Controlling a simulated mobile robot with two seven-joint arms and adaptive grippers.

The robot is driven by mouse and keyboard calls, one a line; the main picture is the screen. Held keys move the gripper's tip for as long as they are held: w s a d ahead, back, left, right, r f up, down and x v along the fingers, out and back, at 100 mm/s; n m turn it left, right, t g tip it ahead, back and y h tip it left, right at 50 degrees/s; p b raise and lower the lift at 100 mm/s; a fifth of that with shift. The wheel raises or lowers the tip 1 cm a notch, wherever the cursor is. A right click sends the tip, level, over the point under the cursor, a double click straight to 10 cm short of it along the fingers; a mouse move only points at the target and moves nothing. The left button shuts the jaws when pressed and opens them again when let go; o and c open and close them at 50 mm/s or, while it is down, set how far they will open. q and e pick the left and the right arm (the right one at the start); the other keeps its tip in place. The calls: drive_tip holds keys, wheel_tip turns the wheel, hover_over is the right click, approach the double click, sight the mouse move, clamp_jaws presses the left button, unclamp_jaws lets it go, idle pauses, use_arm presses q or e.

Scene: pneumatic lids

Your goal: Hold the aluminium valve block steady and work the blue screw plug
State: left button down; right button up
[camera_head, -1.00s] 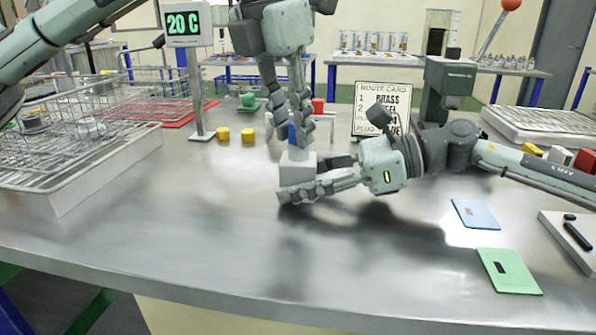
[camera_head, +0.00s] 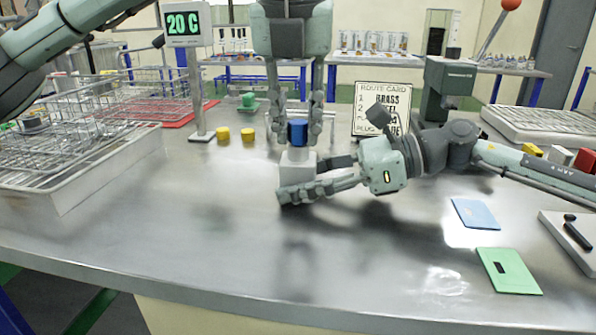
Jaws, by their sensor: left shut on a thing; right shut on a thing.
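The aluminium valve block (camera_head: 297,168) is a small light grey cube standing on the steel bench near the middle. My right gripper (camera_head: 303,178) comes in from the right and is shut on the block, one finger across its front and the other mostly hidden behind it. The blue screw plug (camera_head: 297,132) stands upright on top of the block. My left gripper (camera_head: 298,138) points straight down from above and is shut on the plug, one finger on its left and one on its right. Where plug and block meet is hard to make out.
Two yellow caps (camera_head: 235,134) and a green part (camera_head: 248,101) lie behind to the left. Wire baskets (camera_head: 75,165) fill the left side. A route card (camera_head: 381,110) and a dark green press (camera_head: 446,90) stand behind. Blue (camera_head: 475,214) and green (camera_head: 508,271) plates lie front right.

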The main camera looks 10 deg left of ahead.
use_arm(q)
drive_tip(key=c, duration=1.2)
unclamp_jaws()
drive_tip(key=shift+c, duration=0.7)
drive_tip(key=m, duration=0.3)
drive_tip(key=shift+a+f+h, duration=0.1)
drive_tip(key=shift+a+h, duration=0.15)
drive_tip(key=shift+h, duration=0.15)
drive_tip(key=m, duration=0.4)
drive_tip(key=shift+w+a+g+h, duration=0.15)
drive_tip(key=shift+g+h, duration=0.15)
drive_tip(key=shift+h, duration=0.1)
drive_tip(key=shift+m, duration=0.5)
drive_tip(key=m, duration=0.4)
drive_tip(key=m+g+h, duration=0.1)
drive_tip(key=m, duration=0.1)
drive_tip(key=shift+w+a, duration=0.2)
drive_tip(key=shift+w, duration=0.1)
drive_tip(key=shift+m+g, duration=0.3)
drive_tip(key=shift+m, duration=0.8)
